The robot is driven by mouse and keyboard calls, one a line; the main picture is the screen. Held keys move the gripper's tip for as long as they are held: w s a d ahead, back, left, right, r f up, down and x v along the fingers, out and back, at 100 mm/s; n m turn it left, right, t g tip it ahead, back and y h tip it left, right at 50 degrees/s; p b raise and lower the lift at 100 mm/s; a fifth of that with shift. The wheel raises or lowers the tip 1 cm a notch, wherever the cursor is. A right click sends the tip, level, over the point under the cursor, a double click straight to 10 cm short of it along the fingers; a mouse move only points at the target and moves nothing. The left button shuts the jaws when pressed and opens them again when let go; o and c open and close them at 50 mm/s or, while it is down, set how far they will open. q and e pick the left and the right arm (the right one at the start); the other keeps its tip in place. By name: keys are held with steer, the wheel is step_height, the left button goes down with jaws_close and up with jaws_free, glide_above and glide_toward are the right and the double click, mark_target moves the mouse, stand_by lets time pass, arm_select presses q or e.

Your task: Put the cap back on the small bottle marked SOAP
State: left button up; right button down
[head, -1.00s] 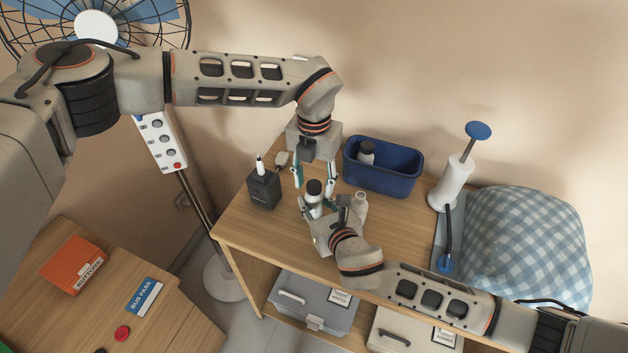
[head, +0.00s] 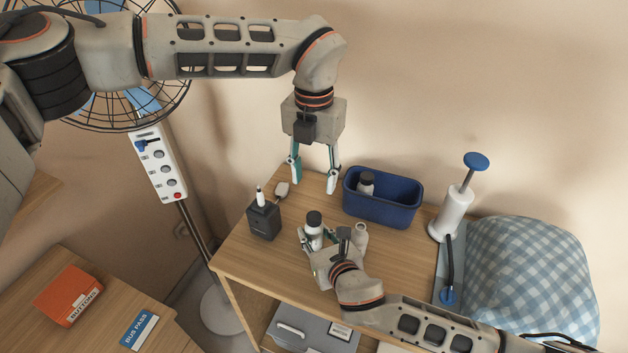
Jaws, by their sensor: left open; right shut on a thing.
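A small white bottle (head: 315,239) stands upright on the wooden table, and my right gripper (head: 322,240) is shut on it. A black cap (head: 314,218) sits on top of this bottle. My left gripper (head: 314,187) is open and empty, above and behind the bottle, clear of the cap. A pale bottle (head: 361,236) with no dark cap stands just right of my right gripper. Another dark-capped bottle (head: 366,183) stands in the blue bin (head: 381,208). The labels are too small or hidden to read, so I cannot tell which bottle is marked SOAP.
A black holder (head: 264,222) with a white-topped item and a small pale object (head: 281,190) are left on the table (head: 250,265). A white pump (head: 454,213) with a blue knob and a checked cushion (head: 530,280) are right. Bare wood lies right of the pale bottle.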

steer(key=c, duration=1.5)
jaws_free()
steer(key=shift+o, duration=0.2)
steer(key=v, duration=1.2)
steer(key=shift+s, duration=0.1)
steer(key=shift+f, duration=0.1)
